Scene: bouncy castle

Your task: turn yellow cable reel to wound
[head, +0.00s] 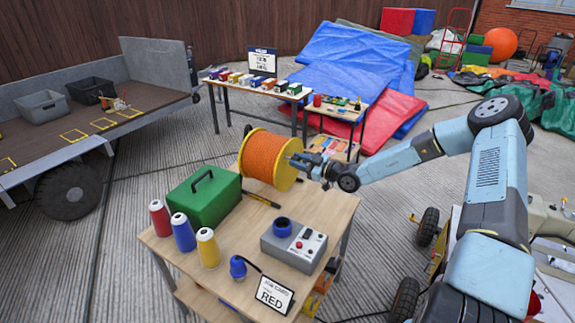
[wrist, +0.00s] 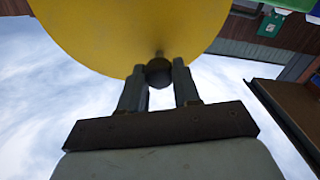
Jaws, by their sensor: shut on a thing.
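The yellow cable reel (head: 284,166) stands on the wooden table, with orange cable (head: 263,155) wrapped around its drum between yellow end discs. My gripper (head: 300,160) reaches it from the right, at the disc's outer face. In the wrist view the yellow disc (wrist: 135,30) fills the top, and a dark round knob (wrist: 158,73) sticks out from it. My gripper (wrist: 159,80) has its two fingers shut on this knob, one on each side. The reel's far side is hidden.
Another table (head: 260,90) stands behind.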

